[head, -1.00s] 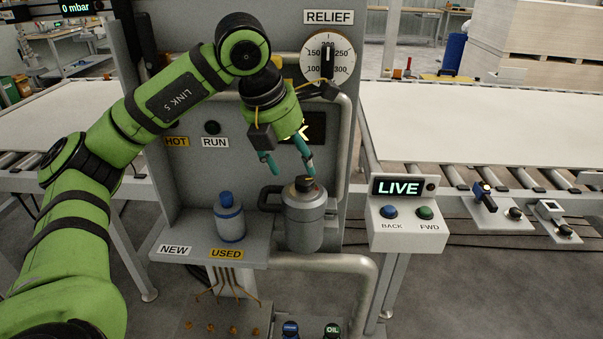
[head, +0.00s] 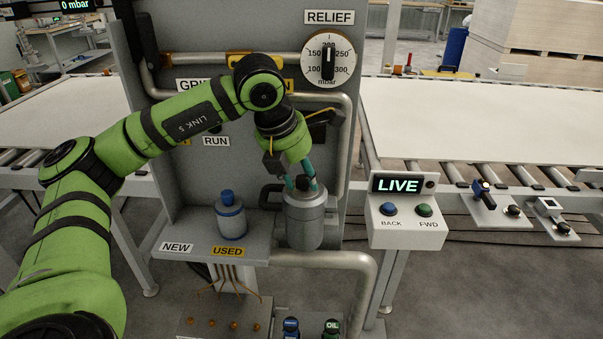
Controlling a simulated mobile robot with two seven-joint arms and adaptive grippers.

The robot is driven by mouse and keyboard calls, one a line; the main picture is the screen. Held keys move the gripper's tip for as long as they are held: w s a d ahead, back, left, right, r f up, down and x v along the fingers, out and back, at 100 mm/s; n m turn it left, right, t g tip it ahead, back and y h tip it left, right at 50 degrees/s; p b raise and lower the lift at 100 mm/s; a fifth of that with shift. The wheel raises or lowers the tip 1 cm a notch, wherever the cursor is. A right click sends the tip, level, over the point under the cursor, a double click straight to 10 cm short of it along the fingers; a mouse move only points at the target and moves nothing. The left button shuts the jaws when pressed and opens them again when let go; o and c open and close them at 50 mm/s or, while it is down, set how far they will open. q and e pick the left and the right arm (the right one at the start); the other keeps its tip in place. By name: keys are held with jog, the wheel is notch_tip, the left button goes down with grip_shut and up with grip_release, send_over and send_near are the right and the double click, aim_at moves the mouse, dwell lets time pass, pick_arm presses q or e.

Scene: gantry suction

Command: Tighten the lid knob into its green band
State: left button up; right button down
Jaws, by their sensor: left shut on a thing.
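The lid knob (head: 303,183) is a small dark knob on top of a grey metal canister (head: 304,222) in the middle of the head view. My left gripper (head: 303,187) has come down from above, with its teal fingers on either side of the knob. It is shut on the knob. The fingers hide much of the knob and lid, and I cannot make out the green band or where the knob's mark points. My right gripper is not in view.
A blue-capped canister (head: 230,217) stands left of the grey canister on a shelf (head: 203,252) labelled NEW and USED. A control box (head: 405,225) reading LIVE stands to the right. A RELIEF dial (head: 328,58) and pipes are on the panel behind.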

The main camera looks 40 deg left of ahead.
pick_arm(q)
jog(key=shift+m, duration=0.3)
jog(key=shift+f+m+h+b, duration=0.1)
jog(key=shift+m+h+b, duration=0.3)
jog(key=shift+m+b, duration=0.15)
jog(key=shift+w+m+g+h, duration=0.1)
jog(key=shift+m+g+h, duration=0.2)
jog(key=shift+m, duration=0.8)
jog(key=shift+w+m+g+h, duration=0.1)
jog(key=shift+m+h, duration=0.3)
jog(key=shift+m, duration=0.65)
jog(key=shift+a, duration=0.1)
jog(key=o, duration=1.1)
jog(key=shift+r, duration=0.2)
jog(key=v, duration=1.2)
